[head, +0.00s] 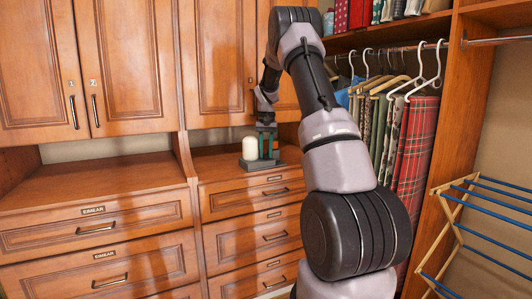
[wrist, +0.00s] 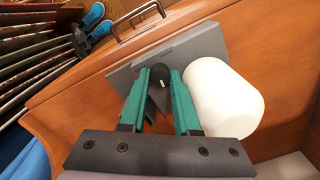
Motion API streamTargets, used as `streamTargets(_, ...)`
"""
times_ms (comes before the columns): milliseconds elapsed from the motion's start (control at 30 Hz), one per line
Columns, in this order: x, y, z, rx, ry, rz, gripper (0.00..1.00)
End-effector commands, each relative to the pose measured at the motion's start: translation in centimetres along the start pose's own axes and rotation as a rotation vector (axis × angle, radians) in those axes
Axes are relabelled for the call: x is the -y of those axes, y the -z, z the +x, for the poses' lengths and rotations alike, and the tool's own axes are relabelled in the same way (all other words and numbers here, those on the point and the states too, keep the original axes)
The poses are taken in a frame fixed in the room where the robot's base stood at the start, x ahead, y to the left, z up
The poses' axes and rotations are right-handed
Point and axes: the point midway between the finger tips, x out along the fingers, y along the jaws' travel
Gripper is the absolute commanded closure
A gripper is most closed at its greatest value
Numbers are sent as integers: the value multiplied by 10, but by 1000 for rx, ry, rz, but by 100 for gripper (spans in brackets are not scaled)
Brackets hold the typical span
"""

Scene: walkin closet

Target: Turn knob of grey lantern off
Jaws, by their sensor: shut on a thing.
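The grey lantern (wrist: 190,45) stands on the wooden counter, with a flat grey base and a white cylinder (wrist: 219,98) on it. It also shows in the head view as a grey base (head: 247,164) with the white cylinder (head: 250,148). A small black round knob (wrist: 159,74) with a light mark sits beside the cylinder. My gripper (wrist: 160,78) has its teal fingers on either side of the knob and is shut on it. In the head view my gripper (head: 267,146) comes down from above at the lantern, hiding the knob.
Upper cabinet doors (head: 125,60) hang above the counter (head: 90,185), close behind my arm. Drawers with handles (head: 275,190) lie below. Hanging clothes (head: 415,140) are on the right, with a drying rack (head: 470,225) in front. The counter left of the lantern is clear.

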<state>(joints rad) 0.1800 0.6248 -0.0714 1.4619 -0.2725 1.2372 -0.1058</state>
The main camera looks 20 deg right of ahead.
Motion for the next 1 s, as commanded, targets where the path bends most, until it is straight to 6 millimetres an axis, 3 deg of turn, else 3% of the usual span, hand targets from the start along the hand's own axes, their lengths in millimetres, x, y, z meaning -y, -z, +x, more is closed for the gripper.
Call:
streamTargets(767, 0, 0, -1, 1, 0, -102, 100)
streamTargets(800, 0, 0, -1, 1, 0, -102, 58)
streamTargets(833, 0, 0, -1, 1, 0, -102, 47)
streamTargets(867, 0, 0, -1, 1, 0, -102, 40)
streamTargets(1000, 0, 0, 0, 1, 0, -102, 40)
